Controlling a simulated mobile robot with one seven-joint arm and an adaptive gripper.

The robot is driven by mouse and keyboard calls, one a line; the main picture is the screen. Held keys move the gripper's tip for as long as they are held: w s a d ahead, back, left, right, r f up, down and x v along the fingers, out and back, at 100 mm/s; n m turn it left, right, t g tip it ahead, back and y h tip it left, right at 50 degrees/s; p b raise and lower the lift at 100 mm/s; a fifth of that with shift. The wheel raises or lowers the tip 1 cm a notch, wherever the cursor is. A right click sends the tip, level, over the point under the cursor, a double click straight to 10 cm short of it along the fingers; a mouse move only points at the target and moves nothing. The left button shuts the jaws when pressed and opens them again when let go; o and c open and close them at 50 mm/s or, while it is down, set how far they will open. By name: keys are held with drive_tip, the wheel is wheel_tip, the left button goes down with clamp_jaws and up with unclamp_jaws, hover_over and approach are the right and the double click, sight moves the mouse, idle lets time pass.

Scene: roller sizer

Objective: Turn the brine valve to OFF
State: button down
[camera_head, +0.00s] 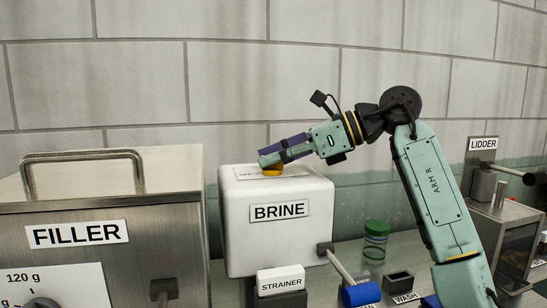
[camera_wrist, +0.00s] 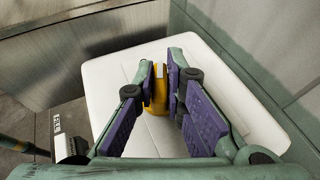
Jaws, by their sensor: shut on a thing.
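The white brine tank (camera_head: 245,240), labelled BRINE, stands in the middle of the head view. A yellow part (camera_head: 272,172), apparently the valve's knob or handle, sits on its top over a pale plate whose lettering I cannot read. My gripper (camera_head: 269,160) reaches in from the right, low over the tank top, and is shut on the yellow part. In the wrist view the purple finger pads of my gripper (camera_wrist: 165,82) stand either side of the yellow part (camera_wrist: 158,100). The pads hide much of it, so its setting cannot be told.
A steel filler (camera_head: 130,265) with a top handle (camera_head: 82,155) stands left of the tank. The lidder (camera_head: 500,220) is far right.

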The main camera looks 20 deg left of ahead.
drive_tip(key=shift+n+g+h, duration=0.8)
drive_tip(key=shift+n+g, duration=1.1)
drive_tip(key=shift+g, duration=0.1)
drive_tip(key=shift+f, duration=0.1)
drive_tip(key=c, duration=1.7)
unclamp_jaws()
drive_tip(key=shift+o, duration=0.2)
